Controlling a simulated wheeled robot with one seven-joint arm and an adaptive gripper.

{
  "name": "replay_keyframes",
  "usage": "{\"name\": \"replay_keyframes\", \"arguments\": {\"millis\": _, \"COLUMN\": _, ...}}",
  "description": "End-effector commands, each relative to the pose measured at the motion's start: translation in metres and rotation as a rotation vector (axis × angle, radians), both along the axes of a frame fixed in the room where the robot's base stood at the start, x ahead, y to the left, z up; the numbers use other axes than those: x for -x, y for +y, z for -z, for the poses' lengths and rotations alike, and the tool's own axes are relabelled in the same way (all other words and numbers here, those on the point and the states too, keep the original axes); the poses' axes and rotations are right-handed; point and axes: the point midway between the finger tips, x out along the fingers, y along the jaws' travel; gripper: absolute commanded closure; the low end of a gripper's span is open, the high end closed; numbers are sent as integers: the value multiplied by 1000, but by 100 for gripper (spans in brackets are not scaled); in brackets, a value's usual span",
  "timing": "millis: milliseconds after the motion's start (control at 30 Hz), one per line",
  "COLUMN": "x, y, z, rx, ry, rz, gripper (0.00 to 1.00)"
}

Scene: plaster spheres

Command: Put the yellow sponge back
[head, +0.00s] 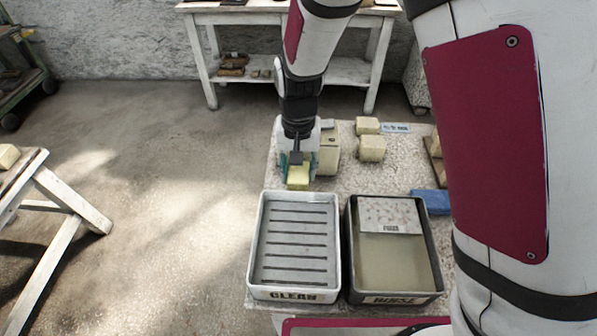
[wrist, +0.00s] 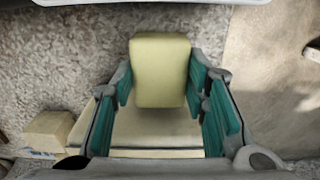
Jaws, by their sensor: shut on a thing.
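The yellow sponge (head: 298,177) is a pale yellow block just beyond the far rim of the tray marked CLEAN (head: 262,235). My gripper (head: 297,165) points down and is shut on it. In the wrist view the sponge (wrist: 160,72) sits between the teal finger pads of my gripper (wrist: 165,100). I cannot tell for sure whether its underside touches the tabletop. The CLEAN tray is pale, with dark slots in its floor, and it is empty.
A dark-rimmed tray (head: 438,283) with murky contents and a speckled plate (head: 390,215) stands right of the CLEAN tray. Behind are a larger cream block (head: 329,150), small pale blocks (head: 372,148) and a label. A blue cloth (head: 432,201) lies at right.

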Motion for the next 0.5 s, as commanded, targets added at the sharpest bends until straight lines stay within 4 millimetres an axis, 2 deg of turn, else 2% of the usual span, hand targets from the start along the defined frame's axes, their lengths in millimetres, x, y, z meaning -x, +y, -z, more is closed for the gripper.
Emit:
{"name": "replay_keyframes", "arguments": {"millis": 167, "x": 1, "y": -1, "z": 14, "rx": 2, "ry": 3, "rz": -1, "gripper": 82}}
{"name": "replay_keyframes", "arguments": {"millis": 367, "x": 0, "y": -1, "z": 43, "rx": 2, "ry": 2, "rz": 1, "gripper": 82}}
{"name": "replay_keyframes", "arguments": {"millis": 500, "x": 0, "y": 0, "z": 47, "rx": 0, "ry": 0, "rz": 0, "gripper": 82}}
